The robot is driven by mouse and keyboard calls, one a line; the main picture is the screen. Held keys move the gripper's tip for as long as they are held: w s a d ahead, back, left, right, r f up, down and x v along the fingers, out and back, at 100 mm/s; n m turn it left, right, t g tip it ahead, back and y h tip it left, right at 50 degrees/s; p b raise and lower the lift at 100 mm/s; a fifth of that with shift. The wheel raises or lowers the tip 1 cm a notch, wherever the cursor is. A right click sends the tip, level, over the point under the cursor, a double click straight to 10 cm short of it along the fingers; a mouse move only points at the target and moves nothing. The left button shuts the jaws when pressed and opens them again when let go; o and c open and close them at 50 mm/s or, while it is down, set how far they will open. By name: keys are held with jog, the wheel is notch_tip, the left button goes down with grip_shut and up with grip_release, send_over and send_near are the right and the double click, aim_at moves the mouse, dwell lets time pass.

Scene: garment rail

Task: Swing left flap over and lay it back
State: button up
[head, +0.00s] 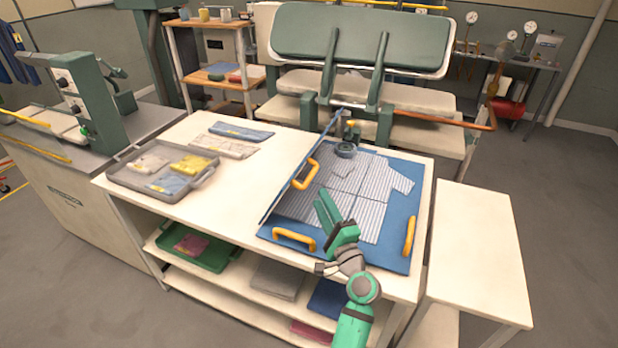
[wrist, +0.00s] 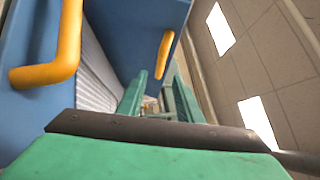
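The blue folding board (head: 395,258) lies on the table with a striped shirt (head: 372,190) on it. The left flap (head: 281,189) stands raised, seen nearly edge-on along the shirt's left side. Its yellow handle (head: 305,173) faces the shirt. My gripper (head: 328,208) hangs over the shirt's lower left part, right of the flap and apart from that handle. Its green fingers (wrist: 158,103) are parted in the wrist view with nothing held between them. A blue panel with a yellow handle (wrist: 163,55) shows beyond the fingers; another handle (wrist: 68,45) is close at left.
Yellow handles sit on the board's front (head: 295,239) and right (head: 409,236) edges. A dark round object (head: 346,149) is at the shirt's collar. A grey tray (head: 165,178) of folded cloths stands left. A press (head: 360,40) is behind. Clear table lies left of the flap.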

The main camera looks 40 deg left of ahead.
aim_at(310, 174)
jog(key=x, duration=1)
jog(key=shift+w+a, duration=0.15)
jog(key=shift+w, duration=0.05)
grip_shut()
